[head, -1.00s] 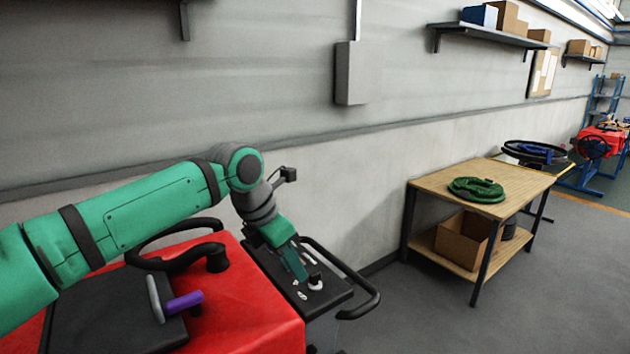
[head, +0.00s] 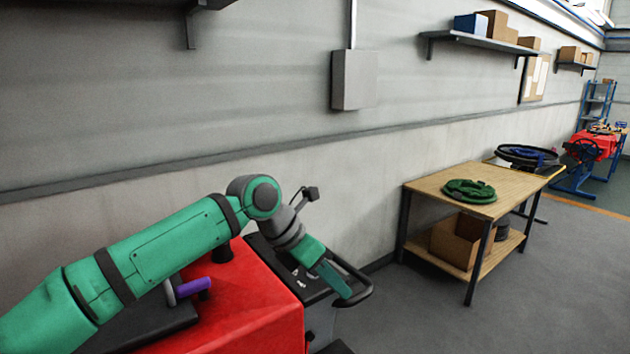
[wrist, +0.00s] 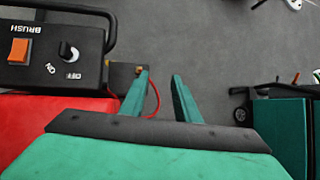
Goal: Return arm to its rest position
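My arm reaches from the lower left of the head view over a red scrubber machine (head: 262,312). My gripper (head: 345,293) hangs at the machine's right side, just past its dark control panel (head: 313,288). In the wrist view, the two green fingers of my gripper (wrist: 162,95) stand apart, with only grey floor and part of a red cable seen between them.
A black handle bar (head: 362,280) curves close beside my gripper. A purple-gripped lever (head: 193,288) stands on the machine's dark lid. A wooden table (head: 425,184) with a green ring-shaped part (head: 469,191) stands to the right. Grey floor between is clear.

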